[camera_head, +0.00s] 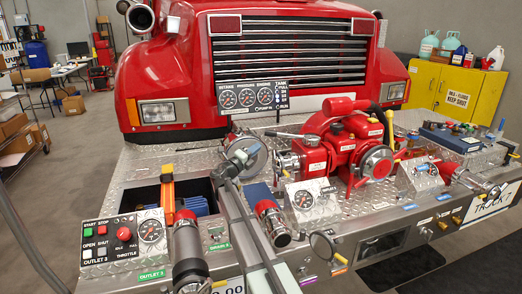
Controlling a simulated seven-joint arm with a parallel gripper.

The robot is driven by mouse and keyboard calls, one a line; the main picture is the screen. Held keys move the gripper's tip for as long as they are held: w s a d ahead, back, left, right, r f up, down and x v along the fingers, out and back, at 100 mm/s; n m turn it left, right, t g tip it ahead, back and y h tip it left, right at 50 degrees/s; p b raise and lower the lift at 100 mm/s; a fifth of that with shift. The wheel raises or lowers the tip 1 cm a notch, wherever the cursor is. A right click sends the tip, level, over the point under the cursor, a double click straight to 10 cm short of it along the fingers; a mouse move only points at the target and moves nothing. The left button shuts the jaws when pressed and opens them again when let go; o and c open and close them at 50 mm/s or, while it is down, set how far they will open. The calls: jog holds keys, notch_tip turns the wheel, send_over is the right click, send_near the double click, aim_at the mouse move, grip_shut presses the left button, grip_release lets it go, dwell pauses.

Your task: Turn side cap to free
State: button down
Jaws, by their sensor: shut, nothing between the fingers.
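The red pump (345,145) stands on the diamond-plate bumper in front of the truck's grille. A chrome cap (287,162) is on its left side, and a larger round chrome cap (376,162) faces forward. I cannot tell from this view whether the side cap is loose. My arm reaches up from the bottom middle, and my gripper (230,168) is at its far end, left of the pump and apart from the side cap. It looks shut and empty; its fingertips are small and hard to make out. A round metal piece (252,156) shows right beside it.
Left are a control box (122,240) with buttons, an open compartment (152,193) with an orange-handled part, and a capped outlet (189,246). Another red-banded outlet (272,222) and a gauge panel (312,198) stand before the pump. A raised gauge panel (252,97) stands behind.

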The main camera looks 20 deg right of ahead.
jog(key=s+d+r+m+g, duration=0.3)
jog(key=d+r, duration=0.2)
jog(key=d, duration=0.5)
jog(key=s+d+r+m+g+h, duration=0.15)
jog(key=s+d+r, duration=0.3)
jog(key=d, duration=0.55)
jog(key=s+d+r+m+g+y, duration=0.1)
jog(key=s+d+r+m+g, duration=0.3)
jog(key=d, duration=0.6)
jog(key=m+t+y, duration=0.3)
jog(key=m+y, duration=1.2)
jog(key=y, duration=0.6)
send_over(277, 160)
jog(key=s, duration=0.1)
jog(key=f, duration=1.5)
jog(key=shift+a+f, duration=0.2)
jog(key=shift+f, duration=0.15)
jog(key=shift+w+d+f, duration=0.15)
jog(key=shift+w+f, duration=0.2)
jog(key=shift+w, duration=0.25)
